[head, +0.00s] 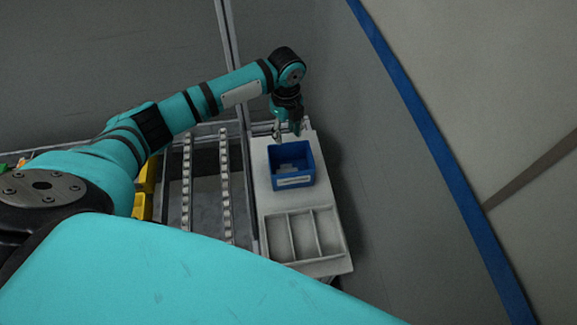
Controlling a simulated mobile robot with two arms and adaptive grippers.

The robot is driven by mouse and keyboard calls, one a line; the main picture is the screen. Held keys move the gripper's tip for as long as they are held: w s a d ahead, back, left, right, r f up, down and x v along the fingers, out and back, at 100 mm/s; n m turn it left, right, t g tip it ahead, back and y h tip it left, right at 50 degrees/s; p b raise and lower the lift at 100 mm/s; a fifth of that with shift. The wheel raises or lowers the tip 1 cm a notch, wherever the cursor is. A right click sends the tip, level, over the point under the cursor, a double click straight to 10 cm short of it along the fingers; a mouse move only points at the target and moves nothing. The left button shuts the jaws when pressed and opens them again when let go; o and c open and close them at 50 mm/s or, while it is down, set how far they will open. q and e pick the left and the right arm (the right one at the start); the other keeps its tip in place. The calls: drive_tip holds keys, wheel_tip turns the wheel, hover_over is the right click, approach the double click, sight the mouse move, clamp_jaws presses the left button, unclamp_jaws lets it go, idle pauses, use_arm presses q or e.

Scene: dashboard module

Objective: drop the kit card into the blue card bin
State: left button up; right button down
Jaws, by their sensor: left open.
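The blue card bin (305,165) stands on the back half of a narrow white table, with a pale label on its front wall. A light grey shape lies on the bin's floor; it is too small to tell whether it is the kit card. My left gripper (287,136) is open, pointing down just above the bin's back edge. I see nothing between its fingers. The kit card cannot be made out for certain anywhere else. My right gripper is not in view.
A white tray with several compartments (304,236) sits in front of the bin on the white table (262,180). Left of it run two roller rails (225,190) in a metal frame. Yellow bins (146,186) stand further left, partly hidden by my arm.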

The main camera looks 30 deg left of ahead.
use_arm(q)
wheel_tip(320, 180, up, 10)
drive_tip(key=shift+r, duration=0.15)
idle(0.6)
